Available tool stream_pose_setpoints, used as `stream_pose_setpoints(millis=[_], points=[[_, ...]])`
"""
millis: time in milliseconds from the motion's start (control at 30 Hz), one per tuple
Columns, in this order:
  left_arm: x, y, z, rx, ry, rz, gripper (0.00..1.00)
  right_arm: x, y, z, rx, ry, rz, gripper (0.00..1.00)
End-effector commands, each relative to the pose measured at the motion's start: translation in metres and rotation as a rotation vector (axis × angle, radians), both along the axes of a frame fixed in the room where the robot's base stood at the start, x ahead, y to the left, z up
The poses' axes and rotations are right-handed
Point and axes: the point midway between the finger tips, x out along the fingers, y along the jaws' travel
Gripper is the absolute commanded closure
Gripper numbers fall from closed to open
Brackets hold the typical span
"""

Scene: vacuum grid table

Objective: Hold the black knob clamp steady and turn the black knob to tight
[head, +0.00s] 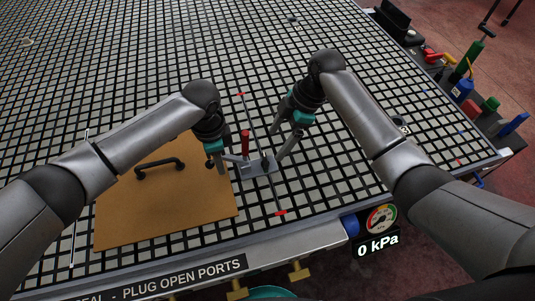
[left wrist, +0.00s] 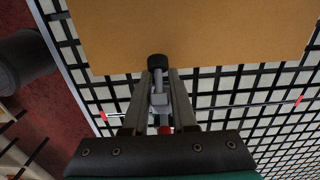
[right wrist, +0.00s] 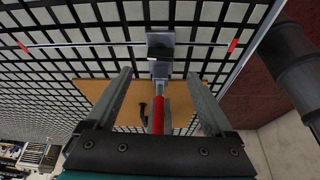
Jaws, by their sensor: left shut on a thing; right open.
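The clamp is a grey metal piece whose base (head: 258,170) sits at the right edge of the brown board, with an upright red handle (head: 245,143). A round black knob (left wrist: 157,62) shows at the end of its spindle, over the board's edge in the left wrist view. My left gripper (head: 220,168) is shut on the clamp's grey arm, just behind that knob. My right gripper (head: 279,146) is open, above and right of the clamp. In the right wrist view its fingers stand wide on both sides of the red handle (right wrist: 159,115), apart from it.
The brown board (head: 150,222) with a black bar handle (head: 160,168) lies on the black-and-grey grid table. A thin rod with red ends (head: 281,213) runs beside the clamp. A gauge (head: 382,218) and a 0 kPa display (head: 378,245) are at the front edge.

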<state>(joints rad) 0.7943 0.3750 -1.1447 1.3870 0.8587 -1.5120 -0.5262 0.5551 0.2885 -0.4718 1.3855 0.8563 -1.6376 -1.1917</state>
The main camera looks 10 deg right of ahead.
Motion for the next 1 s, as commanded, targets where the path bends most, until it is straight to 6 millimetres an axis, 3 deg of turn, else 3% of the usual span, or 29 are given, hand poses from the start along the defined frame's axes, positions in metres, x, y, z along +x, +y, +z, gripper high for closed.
stream_pose_setpoints(millis=[200,400,833,1000], points=[[0.000,0.000,0.000,0.000,-0.001,0.000,1.00,-0.002,0.018,-0.042,0.001,0.004,0.001,0.12],[0.000,0.000,0.000,0.000,-0.001,0.000,1.00,-0.002,0.026,-0.062,0.000,0.001,-0.001,0.12],[0.000,0.000,0.000,0.000,-0.001,0.000,1.00,-0.002,0.028,-0.069,-0.002,0.000,0.000,0.12],[0.000,0.000,0.000,-0.001,-0.001,0.000,1.00,-0.002,0.028,-0.069,-0.002,0.000,0.000,0.32]])
